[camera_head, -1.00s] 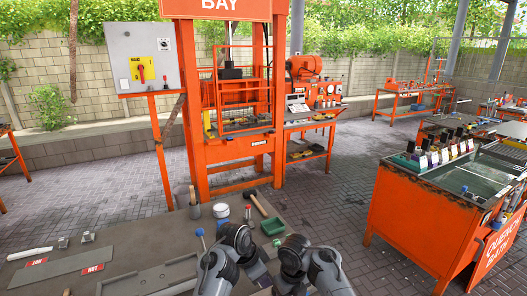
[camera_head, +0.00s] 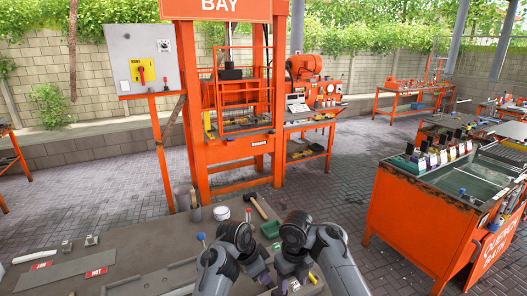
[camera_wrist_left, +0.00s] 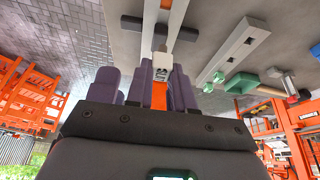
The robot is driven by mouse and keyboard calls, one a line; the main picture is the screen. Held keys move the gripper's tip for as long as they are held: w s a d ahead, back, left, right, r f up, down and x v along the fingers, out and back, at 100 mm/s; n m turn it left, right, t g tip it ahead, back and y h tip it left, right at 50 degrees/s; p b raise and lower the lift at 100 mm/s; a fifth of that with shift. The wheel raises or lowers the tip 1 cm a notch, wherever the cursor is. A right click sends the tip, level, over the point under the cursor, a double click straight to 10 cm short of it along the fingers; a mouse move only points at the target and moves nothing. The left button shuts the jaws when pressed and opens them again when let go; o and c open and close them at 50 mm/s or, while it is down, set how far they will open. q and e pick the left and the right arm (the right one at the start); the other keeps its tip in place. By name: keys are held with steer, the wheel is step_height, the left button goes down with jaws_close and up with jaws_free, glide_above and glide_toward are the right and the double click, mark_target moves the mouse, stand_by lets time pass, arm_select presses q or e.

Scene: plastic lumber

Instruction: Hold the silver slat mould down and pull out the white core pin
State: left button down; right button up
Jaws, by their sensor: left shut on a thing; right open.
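My left gripper (camera_head: 262,272) is low over the front of the bench in the head view. In the left wrist view its purple fingers (camera_wrist_left: 162,82) are closed around a small pale piece (camera_wrist_left: 161,61), with an orange strip between them. A pale grey bar (camera_wrist_left: 177,22) extends beyond the fingertips. I cannot tell for sure which part is the silver slat mould and which is the core pin; my arms hide that spot in the head view. My right gripper (camera_head: 285,277) is open, close beside the left one.
Another pale bar (camera_wrist_left: 240,48) lies to the right in the left wrist view. Red labels (camera_head: 96,273) mark the bench's left, which has free room. The quench bath (camera_head: 425,215) stands right.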

arm_select(q)
steer(key=shift+r+p, duration=2.3)
steer(key=shift+r, duration=0.35)
